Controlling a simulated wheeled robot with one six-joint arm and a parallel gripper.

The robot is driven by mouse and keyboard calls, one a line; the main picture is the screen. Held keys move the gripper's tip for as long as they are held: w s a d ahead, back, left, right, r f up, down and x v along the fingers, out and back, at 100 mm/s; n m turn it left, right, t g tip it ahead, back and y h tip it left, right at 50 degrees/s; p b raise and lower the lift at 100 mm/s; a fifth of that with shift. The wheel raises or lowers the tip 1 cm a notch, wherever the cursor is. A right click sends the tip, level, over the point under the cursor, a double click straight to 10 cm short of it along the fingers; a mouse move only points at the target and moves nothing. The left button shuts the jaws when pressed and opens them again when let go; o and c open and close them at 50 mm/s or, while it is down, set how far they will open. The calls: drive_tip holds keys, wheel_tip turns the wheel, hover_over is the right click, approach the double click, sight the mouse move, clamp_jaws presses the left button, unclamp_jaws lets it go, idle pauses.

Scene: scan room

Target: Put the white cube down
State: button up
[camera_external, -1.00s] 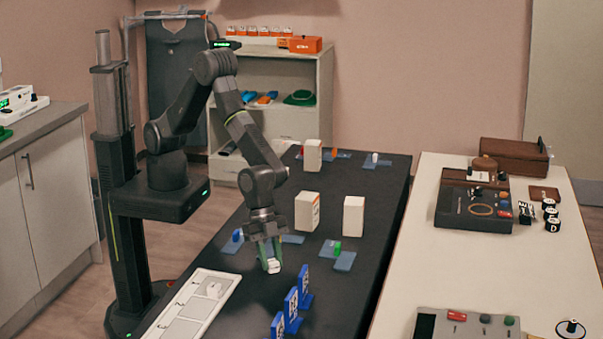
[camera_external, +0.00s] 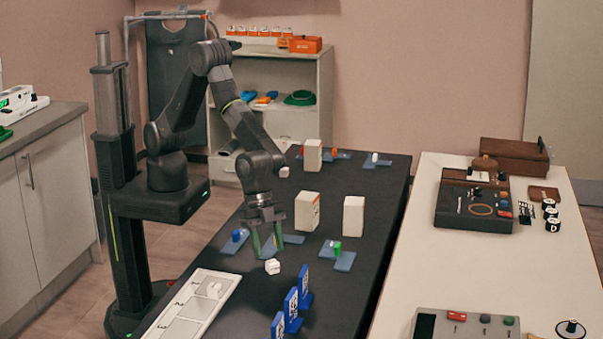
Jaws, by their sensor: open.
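The white cube (camera_external: 272,267) rests on the black table (camera_external: 230,310), left of the blue upright markers. It has small dark marks on its faces. My gripper (camera_external: 267,253) points down just above and behind the cube, with its two green-tinted fingers apart. The fingers hold nothing, and the cube is clear of them.
Blue upright markers (camera_external: 291,303) stand right of the cube. A white tray (camera_external: 199,297) lies at the left edge. White boxes (camera_external: 307,212) and (camera_external: 353,216) stand behind. A blue mat with a green piece (camera_external: 337,247) lies to the right.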

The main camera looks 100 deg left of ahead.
drive_tip(key=v, duration=0.8)
drive_tip(key=shift+b, duration=0.3)
drive_tip(key=shift+r, duration=0.1)
